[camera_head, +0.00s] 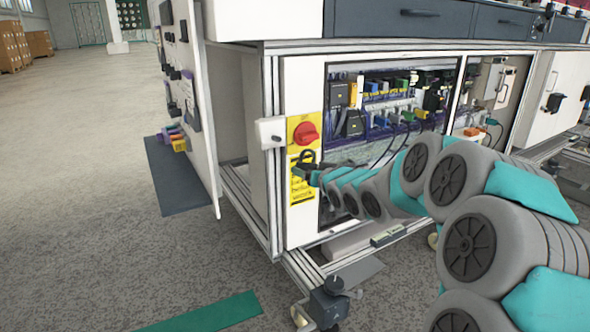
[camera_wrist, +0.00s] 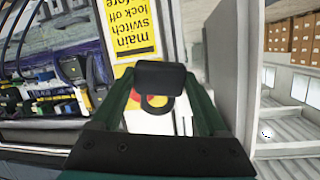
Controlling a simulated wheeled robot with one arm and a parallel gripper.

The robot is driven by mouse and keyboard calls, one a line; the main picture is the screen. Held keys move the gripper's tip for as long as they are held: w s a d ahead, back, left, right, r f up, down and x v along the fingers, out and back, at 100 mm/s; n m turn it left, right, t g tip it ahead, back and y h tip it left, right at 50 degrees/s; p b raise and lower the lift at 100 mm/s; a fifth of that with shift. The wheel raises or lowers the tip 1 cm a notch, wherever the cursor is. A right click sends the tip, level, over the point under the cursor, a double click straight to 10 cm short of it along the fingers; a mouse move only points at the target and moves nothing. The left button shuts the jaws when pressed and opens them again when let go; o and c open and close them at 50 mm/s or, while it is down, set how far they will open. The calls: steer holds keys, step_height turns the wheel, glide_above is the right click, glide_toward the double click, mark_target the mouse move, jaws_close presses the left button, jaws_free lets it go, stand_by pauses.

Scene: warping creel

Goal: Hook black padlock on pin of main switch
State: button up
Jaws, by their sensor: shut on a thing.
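The main switch (camera_head: 305,134) has a red rotary knob on a yellow plate, on the white cabinet front. In the wrist view it shows upside down and mostly hidden behind the padlock. The black padlock (camera_head: 306,157) is just below the knob in the head view. In the wrist view the padlock (camera_wrist: 160,78) sits between the fingertips, its shackle loop in front of the red and yellow switch. My gripper (camera_head: 304,170) is shut on the padlock body; its green fingers (camera_wrist: 163,88) show in the wrist view. I cannot make out the pin or whether the shackle touches it.
A yellow label (camera_head: 302,190) with black text is below the switch. The open electrical cabinet (camera_head: 385,105) with wiring is to the right. A white box (camera_head: 271,133) juts out left of the switch. An open door panel (camera_head: 196,120) stands further left.

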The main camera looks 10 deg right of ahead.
steer(key=s+a+r+n+t+y, duration=0.1)
steer(key=s+a+r+n+y, duration=0.15)
steer(key=a+r, duration=0.2)
steer(key=shift+m, duration=0.45)
steer(key=b+x, duration=0.1)
steer(key=x, duration=0.3)
steer(key=shift+a+b, duration=0.1)
steer(key=shift+b, duration=0.2)
steer(key=shift+w+a+f, duration=0.15)
steer(key=shift+w+f, duration=0.05)
steer(key=shift+w, duration=0.15)
steer(key=shift+r+p, duration=0.1)
steer(key=shift+p, duration=0.5)
steer(key=shift+w, duration=0.1)
steer(key=shift+w+a+p, duration=0.15)
steer(key=shift+w+p, duration=0.2)
steer(key=shift+w, duration=0.1)
